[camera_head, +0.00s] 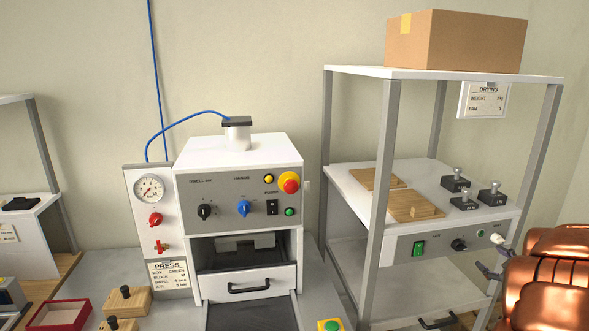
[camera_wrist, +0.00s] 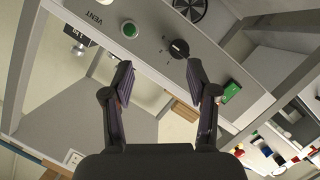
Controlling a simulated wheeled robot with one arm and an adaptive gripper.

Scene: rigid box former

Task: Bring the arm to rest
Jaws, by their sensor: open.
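My gripper (camera_wrist: 160,78) is open, with its two dark fingers spread apart and nothing between them in the wrist view. Beyond the fingers is the front control panel (camera_wrist: 225,62) of the drying rack, with a green button (camera_wrist: 130,29), a black knob (camera_wrist: 179,48) and a green switch (camera_wrist: 231,91). In the head view my gripper (camera_head: 488,272) shows only partly at the right, in front of the rack's panel (camera_head: 400,252). My copper-coloured arm fills the lower right corner. Whether the fingers touch the panel cannot be told.
The drying rack's middle shelf (camera_head: 350,182) holds wooden boards (camera_head: 415,203) and several black weights (camera_head: 490,194). A cardboard box (camera_head: 455,42) sits on top. The press (camera_head: 240,161) stands left of the rack. A red tray (camera_head: 58,314) lies at lower left.

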